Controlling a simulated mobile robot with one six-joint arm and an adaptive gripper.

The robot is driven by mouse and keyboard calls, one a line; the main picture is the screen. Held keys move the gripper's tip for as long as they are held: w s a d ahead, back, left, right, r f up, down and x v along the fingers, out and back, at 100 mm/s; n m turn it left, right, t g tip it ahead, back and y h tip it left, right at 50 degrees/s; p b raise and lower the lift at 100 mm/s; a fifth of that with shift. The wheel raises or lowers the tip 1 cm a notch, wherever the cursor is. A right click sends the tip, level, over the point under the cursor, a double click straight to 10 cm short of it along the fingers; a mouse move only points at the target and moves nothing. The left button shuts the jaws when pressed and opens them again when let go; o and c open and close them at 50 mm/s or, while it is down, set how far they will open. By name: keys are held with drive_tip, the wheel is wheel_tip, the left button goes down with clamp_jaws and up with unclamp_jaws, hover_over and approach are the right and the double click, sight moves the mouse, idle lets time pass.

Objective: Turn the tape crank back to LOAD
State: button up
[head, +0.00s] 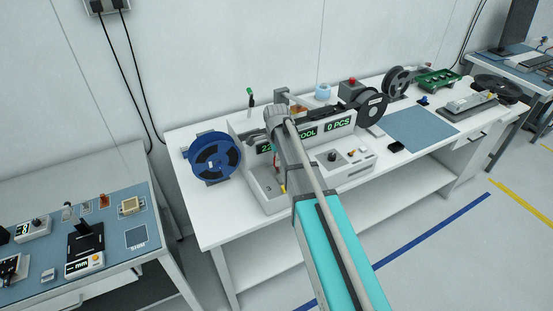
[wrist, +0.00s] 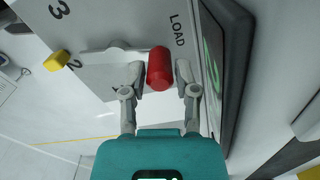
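A red cylindrical handle (wrist: 159,68), which looks like the grip of the tape crank, stands beside the printed LOAD label in the wrist view. My gripper (wrist: 160,76) has one finger on each side of it. The fingers are apart, with a narrow gap seeming to show on both sides of the handle. The marks 2 and 3 are printed on the grey panel (wrist: 88,28) to the left. In the head view my arm covers part of the test handler (head: 243,128), and the crank and my fingertips cannot be made out there.
A yellow knob (wrist: 57,60) sticks out left of the handle. A dark display bar (wrist: 232,60) runs close on the right. In the head view a blue reel (head: 228,152) stands left of the handler. A grey control box (head: 350,172) sits to the right, before a blue mat (head: 420,128).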

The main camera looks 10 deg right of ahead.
clamp_jaws()
drive_tip(key=shift+s+a+n, duration=0.1)
drive_tip(key=shift+a+n, duration=0.2)
drive_tip(key=shift+n, duration=0.5)
drive_tip(key=shift+s+a+n, duration=0.1)
drive_tip(key=shift+a+n, duration=0.2)
drive_tip(key=shift+n, duration=0.5)
drive_tip(key=shift+o, duration=1.2)
unclamp_jaws()
drive_tip(key=shift+w+d, duration=0.1)
